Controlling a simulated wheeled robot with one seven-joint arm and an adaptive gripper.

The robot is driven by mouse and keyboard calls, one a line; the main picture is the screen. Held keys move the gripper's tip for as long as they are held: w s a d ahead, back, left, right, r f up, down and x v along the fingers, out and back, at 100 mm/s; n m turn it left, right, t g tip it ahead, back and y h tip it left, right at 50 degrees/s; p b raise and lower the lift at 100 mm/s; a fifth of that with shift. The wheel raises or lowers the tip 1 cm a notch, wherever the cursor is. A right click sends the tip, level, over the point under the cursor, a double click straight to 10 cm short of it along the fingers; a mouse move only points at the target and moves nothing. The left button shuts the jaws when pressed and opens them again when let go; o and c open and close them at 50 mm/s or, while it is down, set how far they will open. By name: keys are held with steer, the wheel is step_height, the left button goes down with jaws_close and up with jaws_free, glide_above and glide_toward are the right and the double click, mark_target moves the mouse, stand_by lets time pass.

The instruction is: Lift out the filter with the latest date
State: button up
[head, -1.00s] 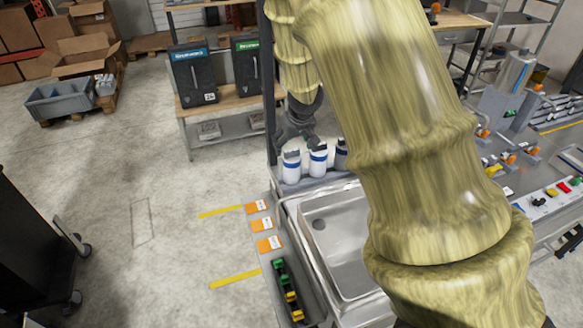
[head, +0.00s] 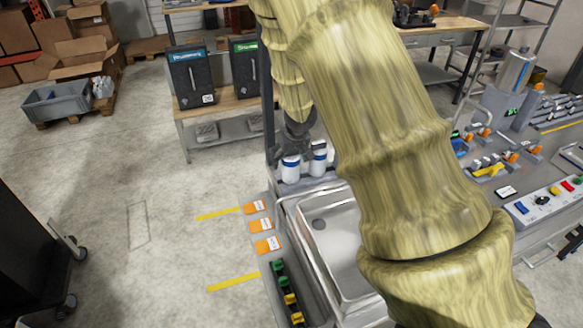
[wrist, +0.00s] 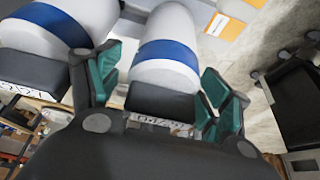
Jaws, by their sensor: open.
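Two white filters with blue bands stand side by side in the head view, the left one (head: 290,170) and the right one (head: 318,162). My gripper (head: 298,148) is at their tops. In the wrist view my open gripper (wrist: 165,88) has its green-padded fingers on either side of the dark cap of one filter (wrist: 165,55). I cannot tell whether they touch it. A label at that cap's edge is partly hidden and unreadable. Another filter (wrist: 45,35) lies to the left in the wrist view, its cap label too unclear to read.
A steel sink (head: 325,225) is in front of the filters, partly behind my arm. Orange cards (head: 262,226) lie along its left side, above a dark strip with green and yellow pieces (head: 288,295). A control panel (head: 545,203) is at right. Floor at left is open.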

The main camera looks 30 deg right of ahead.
steer(key=c, duration=1.2)
steer(key=shift+c, duration=0.2)
step_height(320, 180, up, 10)
steer(key=p, duration=0.4)
steer(key=shift+p, duration=0.65)
